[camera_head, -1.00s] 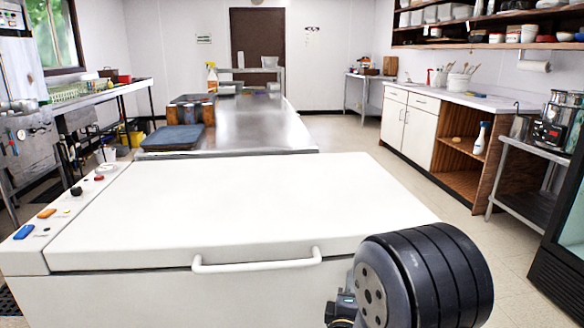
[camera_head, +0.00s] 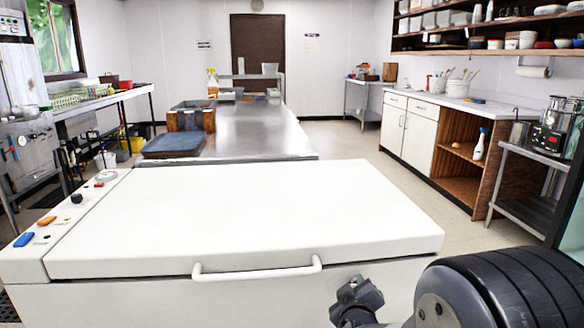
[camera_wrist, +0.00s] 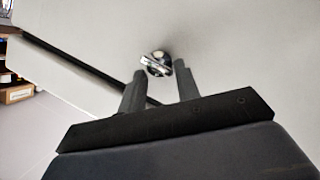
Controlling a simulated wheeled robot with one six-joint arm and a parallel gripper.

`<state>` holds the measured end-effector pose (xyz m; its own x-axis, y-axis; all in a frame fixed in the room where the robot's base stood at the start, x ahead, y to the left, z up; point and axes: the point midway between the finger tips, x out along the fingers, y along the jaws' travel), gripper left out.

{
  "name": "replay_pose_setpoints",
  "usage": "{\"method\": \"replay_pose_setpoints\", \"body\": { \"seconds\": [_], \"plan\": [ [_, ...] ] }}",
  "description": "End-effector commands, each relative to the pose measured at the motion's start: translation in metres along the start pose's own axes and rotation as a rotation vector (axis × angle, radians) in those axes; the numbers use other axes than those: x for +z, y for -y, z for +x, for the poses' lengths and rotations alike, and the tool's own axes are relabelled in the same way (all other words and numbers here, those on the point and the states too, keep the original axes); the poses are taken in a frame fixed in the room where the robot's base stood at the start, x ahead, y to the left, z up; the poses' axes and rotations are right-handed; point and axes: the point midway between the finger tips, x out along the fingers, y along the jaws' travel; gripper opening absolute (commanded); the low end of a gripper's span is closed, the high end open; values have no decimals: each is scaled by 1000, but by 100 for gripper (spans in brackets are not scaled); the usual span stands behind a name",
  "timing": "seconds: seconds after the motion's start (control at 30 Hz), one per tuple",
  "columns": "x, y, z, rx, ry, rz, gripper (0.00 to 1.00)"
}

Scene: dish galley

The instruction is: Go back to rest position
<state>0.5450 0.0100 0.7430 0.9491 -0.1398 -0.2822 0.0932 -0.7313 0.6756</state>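My gripper (camera_wrist: 159,68) shows in the wrist view with its two dark fingers apart and nothing seen between them. A small shiny metal fitting on a pale surface shows just past the fingertips; I cannot tell how far off it is. In the head view my arm is at the lower right, in front of the right end of a white chest-like machine (camera_head: 250,215). Its dark rounded part is cut off by the frame edge. The machine's lid is down, with a white handle (camera_head: 258,272) along its front.
Buttons (camera_head: 48,220) line the machine's left side. Behind it is a long steel table (camera_head: 250,135) with a blue tray (camera_head: 173,144). A steel stand (camera_head: 525,185) with a blender-like appliance is at right. Open floor (camera_head: 400,180) lies between the table and the right-hand counter.

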Motion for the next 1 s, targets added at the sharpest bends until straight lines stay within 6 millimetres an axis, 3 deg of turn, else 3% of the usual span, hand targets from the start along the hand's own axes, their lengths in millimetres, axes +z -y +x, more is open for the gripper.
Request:
{"method": "replay_pose_setpoints", "body": {
  "seconds": [0.4,1.0],
  "plan": [
    [2,-5,1,-96,-1,240,31],
    [2,-9,0,-174,1,423,31]
  ]
}}
